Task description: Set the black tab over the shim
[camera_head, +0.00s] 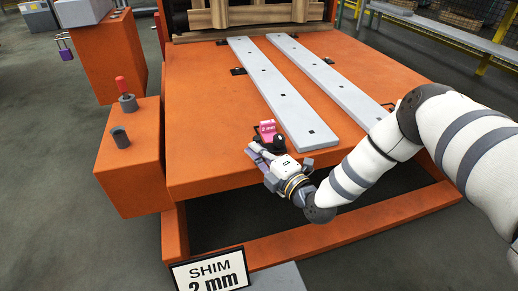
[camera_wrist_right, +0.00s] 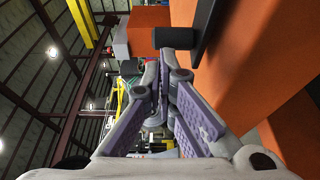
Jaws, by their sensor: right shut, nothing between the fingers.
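My right gripper (camera_head: 260,152) is at the near edge of the orange table, by the near end of the left steel strip. In the right wrist view its purple-padded fingers (camera_wrist_right: 157,92) meet at the tips with nothing between them. A small pink piece (camera_head: 267,128), which looks like the shim, is just beyond the gripper. A black tab with a round black knob (camera_head: 279,143) is beside it, close to the strip. In the right wrist view the dark knob (camera_wrist_right: 173,38) and a dark flat plate (camera_wrist_right: 205,28) are clear of the fingers. Whether tab and shim overlap I cannot tell.
Two long grey steel strips (camera_head: 270,85) and (camera_head: 325,78) lie on the orange table (camera_head: 195,100). Several other black tabs (camera_head: 238,71) lie flat beside them. An orange box with a red-topped peg (camera_head: 123,90) stands left. A "SHIM 2 mm" sign (camera_head: 212,272) is in front.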

